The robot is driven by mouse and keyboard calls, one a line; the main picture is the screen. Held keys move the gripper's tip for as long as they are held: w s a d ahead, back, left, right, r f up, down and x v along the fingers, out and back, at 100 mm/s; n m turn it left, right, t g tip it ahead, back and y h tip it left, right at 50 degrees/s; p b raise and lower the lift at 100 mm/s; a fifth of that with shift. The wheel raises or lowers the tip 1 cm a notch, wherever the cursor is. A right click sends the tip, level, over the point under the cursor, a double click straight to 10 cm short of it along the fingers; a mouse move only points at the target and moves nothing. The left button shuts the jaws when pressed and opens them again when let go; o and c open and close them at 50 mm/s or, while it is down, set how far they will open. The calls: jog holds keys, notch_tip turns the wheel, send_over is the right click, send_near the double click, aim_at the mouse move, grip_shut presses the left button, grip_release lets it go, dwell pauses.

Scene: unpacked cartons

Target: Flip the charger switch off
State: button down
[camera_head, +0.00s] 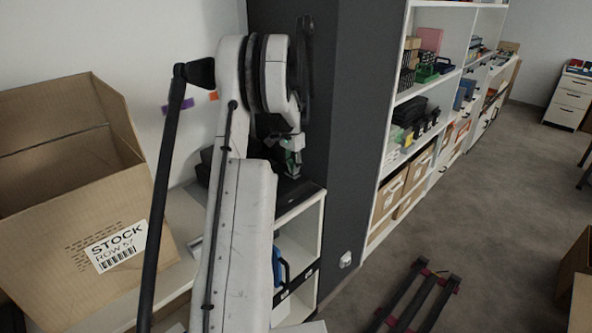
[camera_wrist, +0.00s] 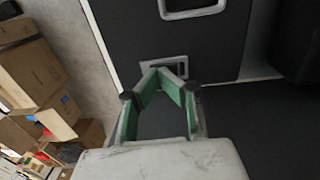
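The charger appears to be the black unit (camera_head: 300,191) on top of the white shelf unit in the head view, partly hidden by my arm. In the wrist view a black panel (camera_wrist: 115,35) fills the upper middle. A small grey-framed recess (camera_wrist: 176,62), possibly the switch, lies right at my fingertips. Its lower part is hidden behind them, and the switch position cannot be made out. My gripper (camera_wrist: 163,71) has green-padded fingers whose tips come together, with nothing visible between them. It also shows in the head view (camera_head: 293,171). Whether the tips touch the panel is unclear.
A larger silver-framed opening (camera_wrist: 192,12) sits above in the panel. An open carton (camera_head: 60,225) labelled STOCK stands at left. A dark pillar (camera_head: 350,120) rises just right of the gripper. Stocked white shelves (camera_head: 395,99) stand beyond. A black and red frame (camera_head: 415,300) lies on the floor.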

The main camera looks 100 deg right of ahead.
aim_at(288, 171)
jog(key=shift+w+d+r, duration=0.15)
jog(key=shift+w+d, duration=0.3)
jog(key=shift+d, duration=0.1)
notch_tip(288, 171, up, 14)
jog(key=d, duration=0.1)
jog(key=shift+w+d, duration=0.15)
jog(key=shift+w, duration=0.3)
dwell(0.4)
jog(key=shift+s+a+r+y+b, duration=0.15)
jog(key=shift+a+y+b, duration=0.25)
jog(key=shift+a+b, duration=0.45)
jog(key=shift+d, duration=0.15)
